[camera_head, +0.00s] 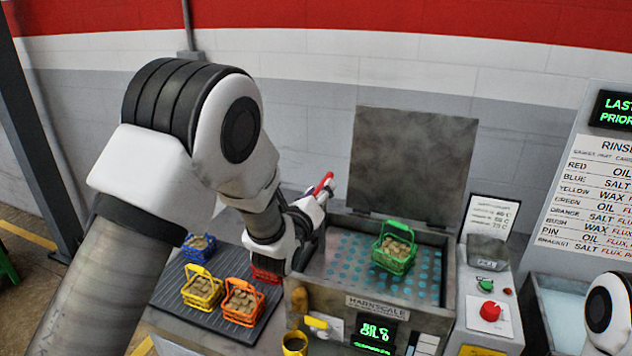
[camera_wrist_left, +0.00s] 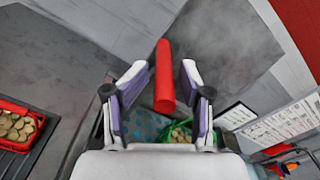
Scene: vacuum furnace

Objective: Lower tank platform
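The tank (camera_head: 440,310) stands open with its grey lid raised behind it. Its platform (camera_head: 345,262) shows as a plate with blue round holes, and a green basket of round tan pieces (camera_head: 394,250) stands on it. A red handle (camera_head: 324,181) is at the tank's left side; it also shows in the left wrist view (camera_wrist_left: 165,85). My left gripper (camera_head: 316,195) is at this handle. In the left wrist view its fingers are apart on both sides of the handle, with gaps visible. My right gripper is out of view.
Blue (camera_head: 198,247), yellow (camera_head: 201,288), orange (camera_head: 241,302) and red (camera_head: 266,273) baskets stand on a dark mat left of the tank. A control box with a red knob (camera_head: 490,311) is to the right. A yellow mug (camera_head: 294,344) stands in front.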

